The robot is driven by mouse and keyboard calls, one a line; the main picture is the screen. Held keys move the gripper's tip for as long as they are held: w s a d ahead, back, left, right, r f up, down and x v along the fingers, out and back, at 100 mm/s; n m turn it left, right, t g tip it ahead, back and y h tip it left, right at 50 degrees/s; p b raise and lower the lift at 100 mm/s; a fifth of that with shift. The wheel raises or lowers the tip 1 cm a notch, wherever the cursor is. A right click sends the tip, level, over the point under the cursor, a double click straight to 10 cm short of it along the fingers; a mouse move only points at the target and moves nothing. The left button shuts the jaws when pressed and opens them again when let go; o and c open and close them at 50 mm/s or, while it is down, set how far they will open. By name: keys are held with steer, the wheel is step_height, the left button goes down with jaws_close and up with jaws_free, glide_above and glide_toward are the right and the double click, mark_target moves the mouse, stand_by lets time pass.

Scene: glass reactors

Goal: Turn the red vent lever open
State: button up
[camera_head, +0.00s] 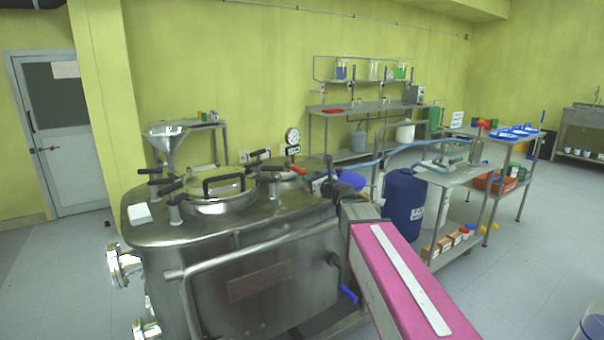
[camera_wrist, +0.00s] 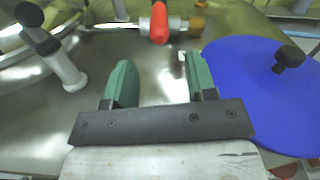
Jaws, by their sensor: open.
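The red vent lever (camera_wrist: 159,22) shows at the top middle of the wrist view, on a small metal pipe fitting with a brass-coloured end (camera_wrist: 186,25). In the head view the red lever (camera_head: 298,170) is on top of the steel reactor (camera_head: 270,222), near the pressure gauge. My gripper (camera_wrist: 160,73) is open, its two green fingers apart with nothing between them. The lever lies beyond the fingertips, roughly in line with the gap, and does not appear to be touched. In the head view my arm partly hides the gripper above the reactor lid.
A blue round disc (camera_wrist: 245,85) with a black knob lies right of my fingers. A black-knobbed clamp post (camera_wrist: 62,65) stands left. Other black-handled clamps, the hatch handle (camera_head: 223,182) and the gauge (camera_head: 292,137) stand on the lid. A blue drum (camera_head: 403,205) is behind my arm.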

mark_target(304, 173)
steer(key=x, duration=0.9)
steer(key=shift+w+a, duration=0.1)
steer(key=shift+a, duration=0.1)
jaws_close()
